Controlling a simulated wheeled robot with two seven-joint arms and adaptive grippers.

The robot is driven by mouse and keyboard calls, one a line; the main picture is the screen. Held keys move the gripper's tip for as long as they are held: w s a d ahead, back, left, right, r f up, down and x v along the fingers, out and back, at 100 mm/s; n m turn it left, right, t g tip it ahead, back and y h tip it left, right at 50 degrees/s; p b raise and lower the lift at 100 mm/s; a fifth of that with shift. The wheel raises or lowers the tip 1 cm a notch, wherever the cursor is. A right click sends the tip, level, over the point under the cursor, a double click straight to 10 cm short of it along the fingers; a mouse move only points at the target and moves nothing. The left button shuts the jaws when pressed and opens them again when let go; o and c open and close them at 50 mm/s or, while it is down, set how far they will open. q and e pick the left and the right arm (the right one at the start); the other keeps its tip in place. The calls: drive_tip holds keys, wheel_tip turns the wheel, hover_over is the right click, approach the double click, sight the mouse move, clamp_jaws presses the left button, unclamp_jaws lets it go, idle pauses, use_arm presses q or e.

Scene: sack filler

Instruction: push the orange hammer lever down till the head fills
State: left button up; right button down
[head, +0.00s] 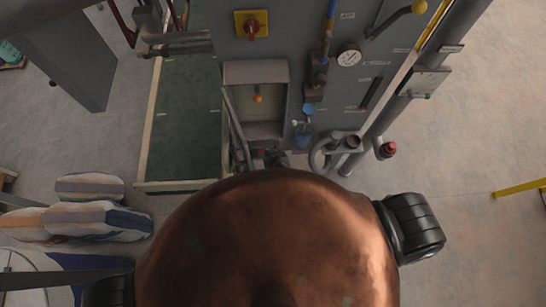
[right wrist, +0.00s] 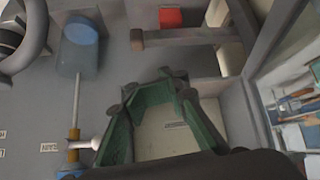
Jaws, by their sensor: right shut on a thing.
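An orange knob (head: 257,98) shows inside a pale recessed box on the grey machine front in the head view; I cannot tell whether it belongs to the hammer lever. In the right wrist view my right gripper (right wrist: 157,84) has its green-padded fingers curved together in front of a pale panel. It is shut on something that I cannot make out. In the head view it is mostly hidden just below the recessed box. My left gripper is not in view.
The machine front also carries a red knob on a yellow plate (head: 252,25), a dial gauge (head: 349,57) and a yellow-tipped handle (head: 418,7). Striped sacks (head: 95,219) lie at left beside a green belt (head: 184,120). The floor at right is mostly clear.

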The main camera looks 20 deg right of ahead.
drive_tip(key=shift+s+d+f, duration=0.1)
drive_tip(key=shift+s+f, duration=0.3)
drive_tip(key=shift+f, duration=0.35)
drive_tip(key=shift+s+f, duration=0.4)
drive_tip(key=shift+f, duration=0.35)
drive_tip(key=shift+f, duration=0.1)
